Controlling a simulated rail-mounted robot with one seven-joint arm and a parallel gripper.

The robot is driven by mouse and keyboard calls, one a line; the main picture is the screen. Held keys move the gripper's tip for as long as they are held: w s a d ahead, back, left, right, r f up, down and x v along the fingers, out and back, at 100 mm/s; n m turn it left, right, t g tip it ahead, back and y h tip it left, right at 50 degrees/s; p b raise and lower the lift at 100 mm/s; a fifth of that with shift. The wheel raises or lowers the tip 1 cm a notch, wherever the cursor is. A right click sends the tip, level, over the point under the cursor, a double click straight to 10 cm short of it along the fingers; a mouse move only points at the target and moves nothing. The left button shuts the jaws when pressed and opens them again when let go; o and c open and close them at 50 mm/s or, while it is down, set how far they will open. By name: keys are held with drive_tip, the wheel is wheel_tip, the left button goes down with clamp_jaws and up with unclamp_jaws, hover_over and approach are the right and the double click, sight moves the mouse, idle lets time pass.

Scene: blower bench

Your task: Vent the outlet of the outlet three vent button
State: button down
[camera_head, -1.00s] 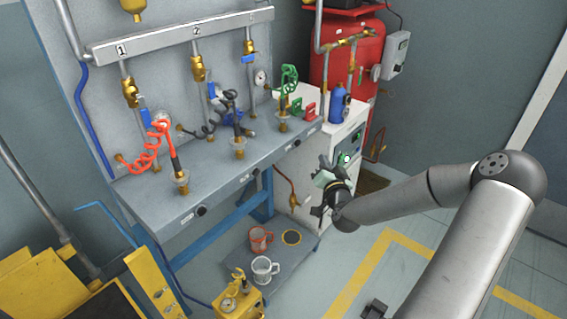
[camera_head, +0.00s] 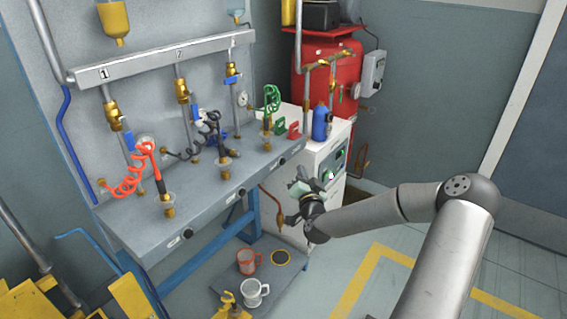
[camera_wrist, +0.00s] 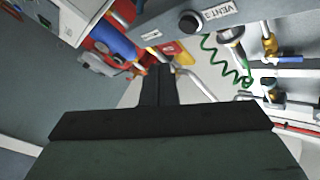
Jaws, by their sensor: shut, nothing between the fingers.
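The outlet three vent button (camera_head: 283,161) is a small black knob on the bench's front edge, at the right end below the green coiled hose (camera_head: 271,98). In the wrist view the black round button (camera_wrist: 190,22) sits beside a white VENT label (camera_wrist: 221,10), upper right of my fingertips. My gripper (camera_head: 297,187) is in front of the bench, below and right of that button in the head view and apart from it. In the wrist view my gripper (camera_wrist: 160,70) has its dark fingers shut together with nothing between them.
Two similar vent buttons, (camera_head: 241,192) and (camera_head: 188,232), lie further left on the bench edge. A white cabinet (camera_head: 296,215) and a blue bottle (camera_head: 320,122) stand right of the bench. Mugs (camera_head: 255,292) rest on the low shelf. Open floor lies right.

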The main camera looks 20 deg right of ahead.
drive_tip(key=shift+w+a+b, duration=0.2)
drive_tip(key=shift+w+a, duration=0.3)
drive_tip(key=shift+w, duration=0.3)
drive_tip(key=shift+w+a+b, duration=0.15)
drive_tip(key=shift+w+a, duration=0.35)
drive_tip(key=shift+w, duration=0.3)
drive_tip(key=shift+a, duration=0.1)
idle(0.8)
drive_tip(key=shift+w+a, duration=0.15)
drive_tip(key=shift+w, duration=0.2)
drive_tip(key=shift+w+a+b, duration=0.2)
drive_tip(key=shift+w+b, duration=0.1)
drive_tip(key=shift+b, duration=0.05)
idle(2.2)
idle(0.8)
drive_tip(key=shift+s+d, duration=0.45)
drive_tip(key=shift+s, duration=0.25)
drive_tip(key=shift+s+d, duration=0.45)
drive_tip(key=shift+s, duration=0.25)
drive_tip(key=shift+s+d, duration=0.45)
drive_tip(key=shift+s, duration=0.25)
drive_tip(key=shift+s+d, duration=0.45)
drive_tip(key=shift+s, duration=0.25)
